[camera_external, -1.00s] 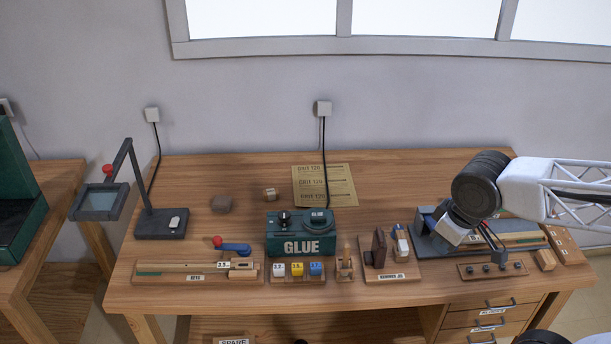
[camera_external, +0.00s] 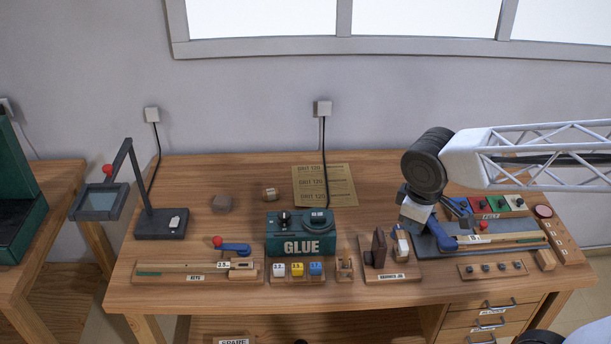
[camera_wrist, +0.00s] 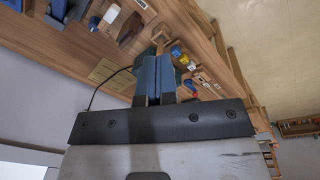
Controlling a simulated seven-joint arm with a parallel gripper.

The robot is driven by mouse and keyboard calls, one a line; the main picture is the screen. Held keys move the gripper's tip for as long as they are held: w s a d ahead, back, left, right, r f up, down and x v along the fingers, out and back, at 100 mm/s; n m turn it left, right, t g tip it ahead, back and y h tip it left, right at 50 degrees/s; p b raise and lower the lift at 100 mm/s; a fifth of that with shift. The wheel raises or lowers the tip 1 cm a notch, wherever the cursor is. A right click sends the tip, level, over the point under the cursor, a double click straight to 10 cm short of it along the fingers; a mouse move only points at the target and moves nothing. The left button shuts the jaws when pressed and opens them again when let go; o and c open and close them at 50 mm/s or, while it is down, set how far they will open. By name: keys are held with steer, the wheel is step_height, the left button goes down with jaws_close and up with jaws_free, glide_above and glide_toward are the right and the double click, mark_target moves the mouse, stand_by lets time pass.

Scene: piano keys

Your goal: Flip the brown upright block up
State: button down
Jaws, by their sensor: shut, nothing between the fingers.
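A dark brown upright block (camera_external: 379,248) stands on a small labelled wooden base (camera_external: 388,278) in the middle right of the bench. A lighter brown and white piece (camera_external: 400,244) leans beside it on the same base. My gripper (camera_external: 446,241) is shut and empty, to the right of that base and over the dark mat. In the wrist view, its blue fingers (camera_wrist: 153,62) are pressed together. The dark brown block (camera_wrist: 130,29) shows beyond and left of the fingertips there. Whether the fingertips touch anything below cannot be told.
A green GLUE box (camera_external: 301,234) stands left of the base. A small wooden holder (camera_external: 345,268) sits between them. A dark mat (camera_external: 430,246) with a wooden key strip lies to the right. Bench space behind the brown block is clear.

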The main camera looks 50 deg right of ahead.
steer(key=w+d+f+n+g+h, duration=0.1)
steer(key=w+f, duration=0.4)
steer(key=w, duration=0.5)
steer(key=w+d+f+n+g+h, duration=0.1)
steer(key=w+d+f+n+g, duration=0.1)
steer(key=w, duration=0.8)
step_height(320, 180, down, 3)
steer(key=n+g, duration=0.1)
steer(key=n, duration=0.2)
steer(key=shift+w+r+n, duration=0.15)
steer(key=shift+n, duration=0.15)
glide_toward(375, 240)
steer(key=shift+x, duration=2.9)
steer(key=shift+w, duration=0.1)
